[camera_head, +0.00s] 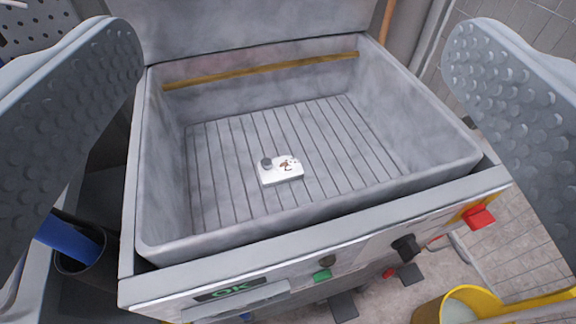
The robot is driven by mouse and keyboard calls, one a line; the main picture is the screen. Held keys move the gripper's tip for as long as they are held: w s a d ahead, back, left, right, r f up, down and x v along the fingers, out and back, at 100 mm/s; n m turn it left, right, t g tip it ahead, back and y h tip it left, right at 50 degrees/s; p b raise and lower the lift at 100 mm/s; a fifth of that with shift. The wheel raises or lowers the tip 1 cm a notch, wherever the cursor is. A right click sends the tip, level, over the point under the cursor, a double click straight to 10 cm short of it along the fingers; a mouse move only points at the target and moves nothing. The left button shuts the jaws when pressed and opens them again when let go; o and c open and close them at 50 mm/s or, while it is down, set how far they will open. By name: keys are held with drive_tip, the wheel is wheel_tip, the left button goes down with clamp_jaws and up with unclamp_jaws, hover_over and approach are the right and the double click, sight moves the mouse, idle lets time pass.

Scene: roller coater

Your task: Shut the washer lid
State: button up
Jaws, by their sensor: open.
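The washer (150,295) is a grey metal machine with an open rectangular basin and a ribbed floor. Its lid (250,22) appears as the grey panel standing up behind the basin; its top edge is out of view.
The washer front has a green OK display (232,290), a green button (322,276), a black knob (406,246) and a red switch (479,218). A yellow bucket (430,313) stands at lower right. A dark container with something blue (85,262) is at left.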

drive_tip(key=c, duration=1.1)
drive_tip(key=shift+r, duration=0.1)
drive_tip(key=shift+c, duration=0.7)
drive_tip(key=w+d+r+m+y, duration=0.1)
drive_tip(key=w+r+m+y, duration=0.4)
drive_tip(key=w+r+m, duration=1.5)
drive_tip(key=w+a+r+n, duration=0.1)
drive_tip(key=w+n, duration=0.1)
drive_tip(key=w, duration=0.5)
drive_tip(key=w+a+r+n, duration=0.1)
drive_tip(key=w+a+r, duration=0.1)
drive_tip(key=w, duration=0.5)
drive_tip(key=w+a+r+n, duration=0.2)
drive_tip(key=w, duration=0.6)
drive_tip(key=shift+a+r+n+g, duration=0.1)
drive_tip(key=shift+n+g, duration=0.2)
clamp_jaws()
